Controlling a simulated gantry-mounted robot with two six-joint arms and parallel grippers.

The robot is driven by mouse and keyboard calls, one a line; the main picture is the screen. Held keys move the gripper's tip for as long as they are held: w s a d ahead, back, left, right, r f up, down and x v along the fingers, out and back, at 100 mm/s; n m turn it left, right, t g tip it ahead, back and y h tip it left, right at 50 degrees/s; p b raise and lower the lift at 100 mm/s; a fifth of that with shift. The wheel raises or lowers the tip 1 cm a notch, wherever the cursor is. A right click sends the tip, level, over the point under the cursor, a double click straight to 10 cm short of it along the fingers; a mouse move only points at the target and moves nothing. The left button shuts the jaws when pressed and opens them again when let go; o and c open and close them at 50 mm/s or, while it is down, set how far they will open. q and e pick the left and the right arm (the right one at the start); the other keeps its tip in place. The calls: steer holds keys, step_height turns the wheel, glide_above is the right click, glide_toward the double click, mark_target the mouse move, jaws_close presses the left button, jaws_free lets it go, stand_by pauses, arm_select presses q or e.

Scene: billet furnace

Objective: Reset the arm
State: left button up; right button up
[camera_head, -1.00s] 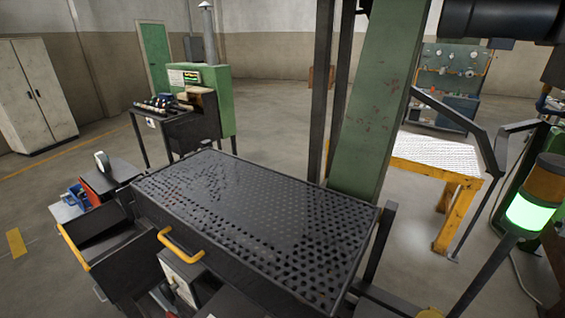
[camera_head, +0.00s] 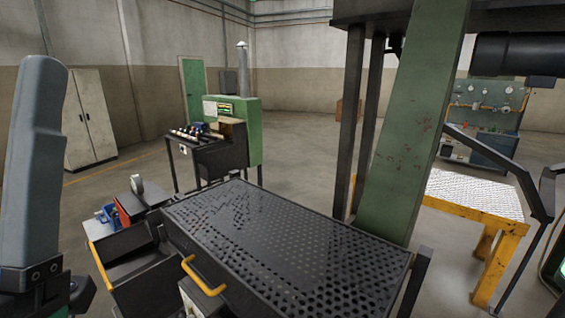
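A thick grey link of my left arm (camera_head: 35,170) stands upright at the left edge, with a dark joint at its lower end. The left gripper itself is not in view. My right arm and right gripper are not in view either. No object is seen held.
A black perforated bench (camera_head: 290,250) with an open yellow-handled drawer (camera_head: 128,262) stands in front. A green column (camera_head: 415,120) rises behind it. A yellow table (camera_head: 475,205) stands right. A green furnace (camera_head: 240,130) with a dark rack (camera_head: 205,155) stands behind.

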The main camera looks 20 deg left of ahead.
arm_select(q)
steer(key=w+d+f+n+g+h+p, duration=0.1)
steer(key=w+d+f+g+h, duration=0.1)
steer(key=w+f+g+h, duration=0.25)
step_height(320, 180, up, 28)
steer(key=w+p, duration=0.1)
steer(key=p, duration=2.6)
step_height(320, 180, down, 19)
steer(key=b, duration=1.9)
steer(key=shift+w+f+t+h+b, duration=0.15)
steer(key=shift+f+t+h+b, duration=0.05)
steer(key=shift+t+h+b, duration=0.2)
steer(key=shift+a, duration=0.1)
